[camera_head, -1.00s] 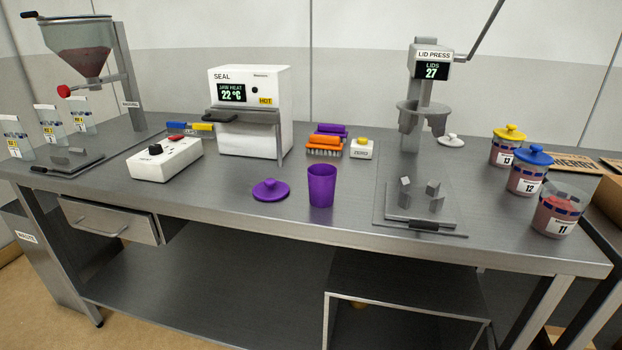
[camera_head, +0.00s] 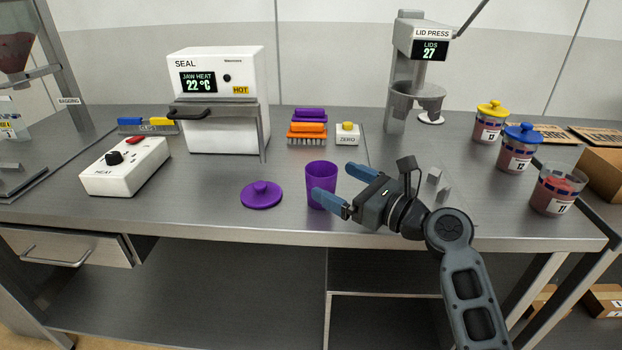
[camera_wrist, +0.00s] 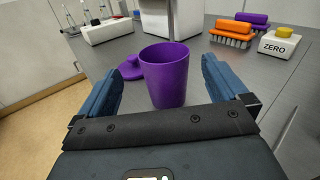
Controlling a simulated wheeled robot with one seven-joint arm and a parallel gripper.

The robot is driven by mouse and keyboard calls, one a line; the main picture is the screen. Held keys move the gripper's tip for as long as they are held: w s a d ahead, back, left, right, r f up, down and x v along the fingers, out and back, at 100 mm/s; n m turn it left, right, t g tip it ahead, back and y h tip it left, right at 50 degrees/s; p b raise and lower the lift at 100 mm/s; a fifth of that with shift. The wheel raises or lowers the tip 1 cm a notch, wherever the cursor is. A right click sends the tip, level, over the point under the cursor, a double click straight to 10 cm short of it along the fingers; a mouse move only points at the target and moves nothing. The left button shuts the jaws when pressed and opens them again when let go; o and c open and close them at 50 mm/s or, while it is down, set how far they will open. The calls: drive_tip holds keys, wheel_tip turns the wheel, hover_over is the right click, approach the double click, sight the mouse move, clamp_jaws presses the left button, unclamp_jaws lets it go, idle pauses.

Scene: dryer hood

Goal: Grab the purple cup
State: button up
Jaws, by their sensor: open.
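The purple cup (camera_head: 321,178) stands upright and open-topped near the front edge of the steel bench; it also shows in the wrist view (camera_wrist: 166,78). A purple lid with a knob (camera_head: 262,195) lies flat on the bench to its left. My gripper (camera_head: 341,188) comes in from the right with its blue fingers apart. In the head view one finger overlaps the lower front of the cup. In the wrist view the cup stands between and just ahead of the two fingertips, and I see no finger closed on it.
The white heat control box (camera_head: 126,166) and seal machine (camera_head: 217,100) stand left and behind. Brushes (camera_head: 307,133) and the zero button box (camera_head: 347,134) lie behind the cup. The lid press (camera_head: 416,70) and filled jars (camera_head: 515,150) are to the right.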

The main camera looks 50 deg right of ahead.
sight(314, 165)
drive_tip(key=shift+w+d+r+p, duration=0.1)
drive_tip(key=shift+w+d+p, duration=0.1)
drive_tip(key=shift+w, duration=1.8)
drive_tip(key=shift+w+d+r+p, duration=0.1)
drive_tip(key=shift+w+p, duration=0.05)
drive_tip(key=shift+w, duration=1.8)
drive_tip(key=c, duration=1.1)
